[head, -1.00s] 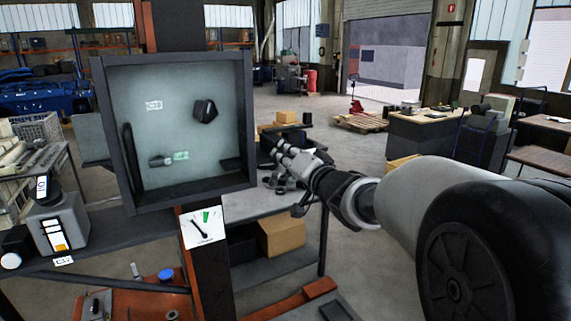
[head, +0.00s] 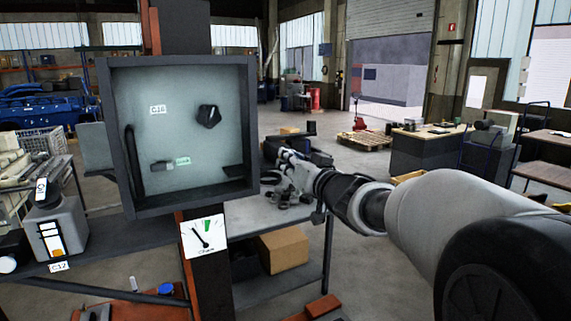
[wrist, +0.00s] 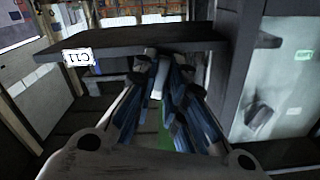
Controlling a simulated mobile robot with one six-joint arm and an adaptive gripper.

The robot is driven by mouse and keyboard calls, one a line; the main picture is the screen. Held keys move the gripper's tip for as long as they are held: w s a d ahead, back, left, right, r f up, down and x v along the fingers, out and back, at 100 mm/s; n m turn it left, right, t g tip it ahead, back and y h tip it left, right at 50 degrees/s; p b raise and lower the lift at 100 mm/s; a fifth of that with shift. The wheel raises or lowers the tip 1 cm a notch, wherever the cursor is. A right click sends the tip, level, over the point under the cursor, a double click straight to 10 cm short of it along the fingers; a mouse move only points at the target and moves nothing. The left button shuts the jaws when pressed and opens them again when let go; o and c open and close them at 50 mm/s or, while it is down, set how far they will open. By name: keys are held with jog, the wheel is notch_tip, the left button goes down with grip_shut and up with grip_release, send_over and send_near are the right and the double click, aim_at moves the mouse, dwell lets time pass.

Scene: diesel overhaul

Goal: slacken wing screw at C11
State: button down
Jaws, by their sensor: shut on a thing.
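The label C11 (wrist: 79,57) hangs upside down on the edge of a dark ledge (wrist: 130,40) in the wrist view. My gripper (wrist: 160,62) reaches to the underside of this ledge, right of the label, with its fingers shut on a small dark part, which I take for the wing screw. The fingers hide most of it, so its angle cannot be told. In the head view my gripper (head: 283,160) is just right of the open-fronted cabinet (head: 103,130); the C11 label and the screw do not show there.
A dial card (head: 203,237) with a green sector hangs below. A grey canister (head: 58,230) stands left. A bench with a cardboard box (head: 283,248) lies beneath my arm.

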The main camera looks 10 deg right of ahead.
jog(key=shift+r+n+b, duration=0.1)
jog(key=shift+n+b, duration=1.15)
jog(key=shift+n, duration=1.15)
jog(key=shift+n+b, duration=0.9)
jog(key=shift+n, duration=0.2)
jog(key=c, duration=1.9)
grip_release()
jog(key=o, duration=0.4)
jog(key=shift+o, duration=0.2)
jog(key=shift+s, duration=0.1)
